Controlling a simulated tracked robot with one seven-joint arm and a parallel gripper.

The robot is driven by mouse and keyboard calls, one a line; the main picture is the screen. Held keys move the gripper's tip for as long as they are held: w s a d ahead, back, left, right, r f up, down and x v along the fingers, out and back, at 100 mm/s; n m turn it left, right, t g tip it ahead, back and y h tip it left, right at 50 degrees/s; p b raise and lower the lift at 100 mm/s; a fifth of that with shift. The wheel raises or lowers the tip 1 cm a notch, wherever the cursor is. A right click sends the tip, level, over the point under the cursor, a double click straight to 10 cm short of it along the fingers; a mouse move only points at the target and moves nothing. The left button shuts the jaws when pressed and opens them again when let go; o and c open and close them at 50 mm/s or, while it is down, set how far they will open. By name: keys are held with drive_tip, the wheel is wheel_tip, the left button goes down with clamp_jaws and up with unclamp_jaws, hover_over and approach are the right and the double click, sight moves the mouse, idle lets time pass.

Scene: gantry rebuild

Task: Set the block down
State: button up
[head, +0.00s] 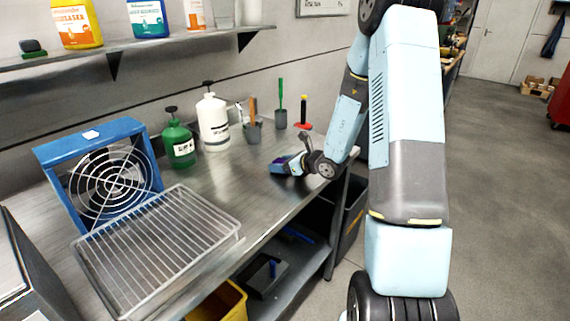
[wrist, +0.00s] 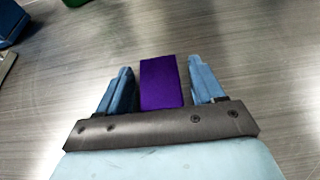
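A purple block (wrist: 161,83) sits between the two blue fingers of my gripper (wrist: 161,88) in the wrist view. A narrow strip of bench shows on each side of the block, so the fingers stand apart around it without visibly touching it. In the head view my gripper (head: 283,165) is low at the front edge of the metal bench (head: 225,180), and a bit of purple shows at it. The block's underside is hidden, but it appears to be at bench level.
A wire rack (head: 160,245) and a blue fan (head: 105,175) stand on the left. A green bottle (head: 180,147), a white pump bottle (head: 213,122) and grey cups (head: 253,131) stand along the back. The bench around the gripper is clear.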

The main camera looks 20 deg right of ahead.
drive_tip(key=shift+o, duration=0.2)
drive_tip(key=shift+r, duration=0.1)
drive_tip(key=v, duration=1.1)
drive_tip(key=shift+s+d, duration=0.25)
drive_tip(key=shift+s, duration=0.05)
drive_tip(key=s+a+r+n+g, duration=0.7)
drive_tip(key=s+a+r+n, duration=0.55)
drive_tip(key=s+n, duration=0.35)
drive_tip(key=s+d+r+n+t+h, duration=0.1)
drive_tip(key=s+d+r+n+h, duration=0.6)
drive_tip(key=s+r+n, duration=0.3)
drive_tip(key=s+n, duration=0.2)
drive_tip(key=shift+s+n+t+h, duration=0.2)
drive_tip(key=shift+n+t+h, duration=0.2)
